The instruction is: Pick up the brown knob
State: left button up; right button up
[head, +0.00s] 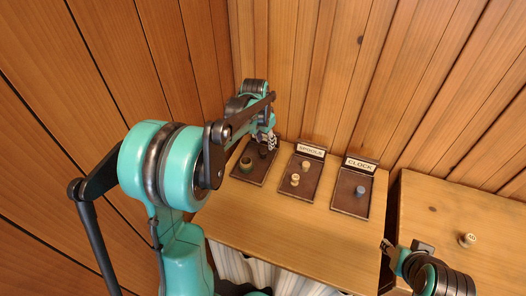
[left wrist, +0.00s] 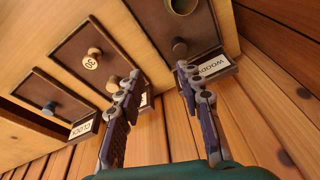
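The brown knob (left wrist: 180,47) is a small, dark, round-topped piece on the tray labelled "WOOD…" (left wrist: 222,45), its label partly covered by a finger. In the head view the knob (head: 263,151) shows only in part, just below my left gripper (head: 269,140). In the left wrist view my left gripper (left wrist: 156,78) is open, its two fingers wide apart with nothing between them. The knob appears just beyond the tip of the right-hand finger; I cannot tell whether they touch. Of my right arm, only the end (head: 398,258) shows at the lower right.
A green-rimmed spool (head: 246,165) shares the knob's tray. The SPOOLS tray (head: 312,168) holds two cream spools. The CLOCK tray (head: 350,205) holds a grey-blue knob (head: 360,190). Another cream spool (head: 467,240) stands on the right-hand surface. The table front (head: 300,235) is clear.

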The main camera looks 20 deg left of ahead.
pick_arm(q)
jog(key=p, duration=0.1)
send_over(263, 151)
jog(key=s, duration=0.1)
jog(key=shift+m+g, duration=0.3)
jog(key=shift+g, duration=0.1)
jog(key=f, duration=0.5)
jog(key=shift+s+a, duration=0.1)
jog(key=shift+a, duration=0.1)
jog(key=shift+a+f, duration=0.1)
jog(key=shift+f, duration=0.25)
jog(key=f, duration=0.2)
jog(key=shift+w+f+b, duration=0.3)
jog(key=shift+f+b, duration=0.1)
jog(key=f, duration=0.1)
jog(key=f+b, duration=0.1)
jog(key=f, duration=0.1)
jog(key=f+b, duration=0.1)
jog(key=shift+w+d+f, duration=0.2)
jog(key=shift+w+d, duration=0.05)
jog(key=shift+d, duration=0.1)
jog(key=shift+w+f, duration=0.1)
jog(key=shift+f, duration=0.3)
jog(key=shift+r, duration=0.15)
jog(key=shift+c, duration=1)
jog(key=c, duration=0.4)
